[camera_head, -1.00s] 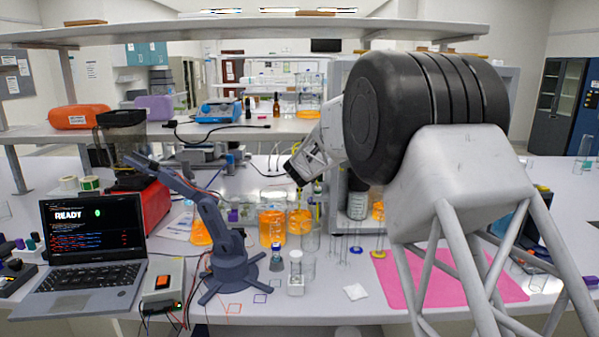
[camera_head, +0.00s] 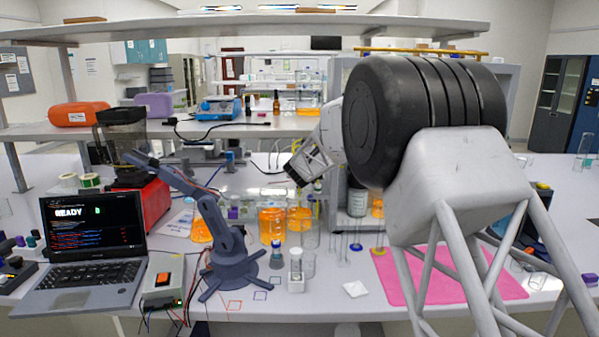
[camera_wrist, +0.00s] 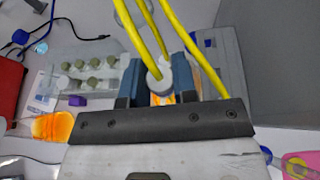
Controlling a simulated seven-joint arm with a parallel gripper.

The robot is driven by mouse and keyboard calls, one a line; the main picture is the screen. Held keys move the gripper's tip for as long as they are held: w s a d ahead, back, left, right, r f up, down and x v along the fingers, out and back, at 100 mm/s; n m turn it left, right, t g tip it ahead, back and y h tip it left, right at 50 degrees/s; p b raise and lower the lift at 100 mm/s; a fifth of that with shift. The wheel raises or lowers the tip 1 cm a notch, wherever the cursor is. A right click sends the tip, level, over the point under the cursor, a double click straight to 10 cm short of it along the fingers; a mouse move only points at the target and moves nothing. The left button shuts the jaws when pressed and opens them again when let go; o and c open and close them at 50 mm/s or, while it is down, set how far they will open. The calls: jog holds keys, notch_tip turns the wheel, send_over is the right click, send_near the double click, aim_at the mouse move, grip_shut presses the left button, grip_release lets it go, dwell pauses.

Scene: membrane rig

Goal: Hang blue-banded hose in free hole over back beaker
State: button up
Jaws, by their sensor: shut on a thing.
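My gripper (camera_wrist: 159,85) is shut on a hose with a pale round collar (camera_wrist: 158,79), held between its two blue-grey fingers. Yellow tubing (camera_wrist: 142,35) runs up from the collar in the wrist view. In the head view my gripper (camera_head: 297,172) is in the air above the bench, above the orange-filled beakers (camera_head: 271,228) and (camera_head: 299,220). The hose is too small to tell there. The free hole cannot be made out, and I cannot tell which beaker is the back one.
A small blue-grey robot arm (camera_head: 228,262) stands left of the beakers. A blue-capped bottle (camera_head: 276,258) and a white vial (camera_head: 296,274) stand in front. A pink mat (camera_head: 405,285) lies at right. The wrist view shows a vial rack (camera_wrist: 88,80) at left.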

jog(key=shift+f, duration=3.35)
dwell(3.1)
jog(key=o, duration=1)
jog(key=shift+o, duration=0.4)
jog(key=shift+r, duration=0.1)
